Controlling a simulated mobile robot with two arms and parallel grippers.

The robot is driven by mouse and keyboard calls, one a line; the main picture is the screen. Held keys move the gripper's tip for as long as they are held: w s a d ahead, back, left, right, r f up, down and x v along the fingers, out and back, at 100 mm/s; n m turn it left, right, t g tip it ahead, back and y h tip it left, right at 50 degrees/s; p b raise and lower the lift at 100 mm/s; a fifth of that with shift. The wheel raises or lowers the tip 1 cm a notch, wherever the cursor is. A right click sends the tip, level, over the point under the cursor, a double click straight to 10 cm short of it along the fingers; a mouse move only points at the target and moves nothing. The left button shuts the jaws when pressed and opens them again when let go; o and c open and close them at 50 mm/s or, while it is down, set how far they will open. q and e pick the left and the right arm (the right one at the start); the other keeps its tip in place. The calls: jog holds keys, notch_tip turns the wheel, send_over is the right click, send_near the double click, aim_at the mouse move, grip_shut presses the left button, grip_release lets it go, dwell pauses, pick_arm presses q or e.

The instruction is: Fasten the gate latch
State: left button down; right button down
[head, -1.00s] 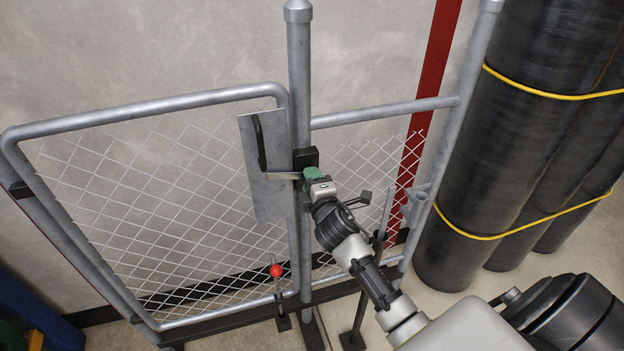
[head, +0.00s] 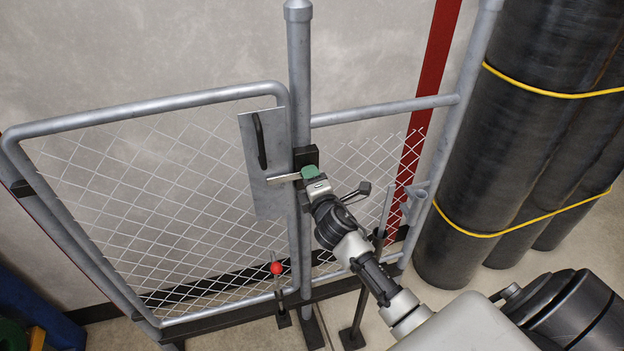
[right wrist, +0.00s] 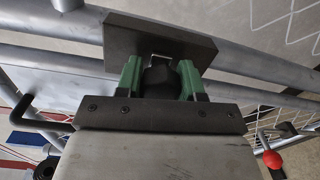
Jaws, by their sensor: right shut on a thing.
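The gate (head: 140,105) is a grey tube frame with wire mesh, standing beside the grey post (head: 298,80). Its metal latch plate (head: 262,203) carries an upright black handle (head: 260,140). A pale flat latch bar (head: 284,179) spans from the plate towards a black block (head: 306,156) on the post; the block also shows in the right wrist view (right wrist: 150,35). My right gripper (head: 311,172) is at the bar's right end, just below the block. In the right wrist view its green fingers are shut on a dark rounded knob (right wrist: 160,80). My left gripper is out of view.
A red ball-topped rod (head: 277,268) stands low in front of the gate. Fixed mesh fencing (head: 350,150) is right of the post. Large black rolls (head: 540,90) with yellow straps stand at the right. A grey wall is behind.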

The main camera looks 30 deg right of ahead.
jog(key=c, duration=0.7)
grip_release()
jog(key=b+v, duration=0.1)
jog(key=v, duration=0.9)
jog(key=shift+s+b, duration=0.4)
jog(key=shift+a, duration=0.1)
